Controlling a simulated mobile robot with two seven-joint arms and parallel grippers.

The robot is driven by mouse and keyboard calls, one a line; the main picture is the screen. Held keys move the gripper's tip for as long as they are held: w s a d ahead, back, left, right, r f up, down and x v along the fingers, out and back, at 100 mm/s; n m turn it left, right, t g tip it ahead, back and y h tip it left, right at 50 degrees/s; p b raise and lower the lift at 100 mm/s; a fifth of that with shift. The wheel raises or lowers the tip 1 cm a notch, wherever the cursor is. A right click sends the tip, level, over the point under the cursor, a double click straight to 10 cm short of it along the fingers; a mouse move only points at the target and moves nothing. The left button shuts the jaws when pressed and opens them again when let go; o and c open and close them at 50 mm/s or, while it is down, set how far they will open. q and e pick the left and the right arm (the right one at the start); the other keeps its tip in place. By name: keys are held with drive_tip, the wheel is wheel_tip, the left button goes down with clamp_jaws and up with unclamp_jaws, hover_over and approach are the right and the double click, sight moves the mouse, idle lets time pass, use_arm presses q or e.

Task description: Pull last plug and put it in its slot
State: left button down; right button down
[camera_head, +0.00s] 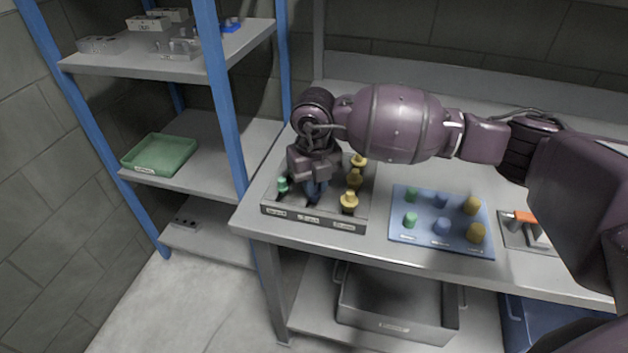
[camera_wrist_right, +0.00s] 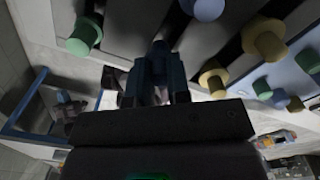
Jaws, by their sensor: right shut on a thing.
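My right gripper (camera_head: 315,188) reaches down over the middle lane of a grey slotted tray (camera_head: 325,221) on the bench. It is shut; the thing between its fingers is mostly hidden and its colour is unclear. In the right wrist view, the fingers (camera_wrist_right: 157,75) point into the tray. A green plug (camera_head: 282,184) stands in the left lane; it also shows in the wrist view (camera_wrist_right: 85,37). Yellow plugs (camera_head: 349,200) stand in a row in the right lane. A blue plug (camera_wrist_right: 203,8) shows at the wrist view's top edge. My left gripper is out of view.
A blue board (camera_head: 425,235) with several green, blue and yellow pegs lies right of the tray. A grey fixture with an orange handle (camera_head: 525,217) stands further right. A shelf with a green tray (camera_head: 160,154) stands left. A grey bin (camera_head: 398,310) sits under the bench.

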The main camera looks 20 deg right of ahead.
drive_tip(key=shift+f, duration=0.4)
idle(0.3)
drive_tip(key=c, duration=1)
unclamp_jaws()
drive_tip(key=shift+r, duration=0.1)
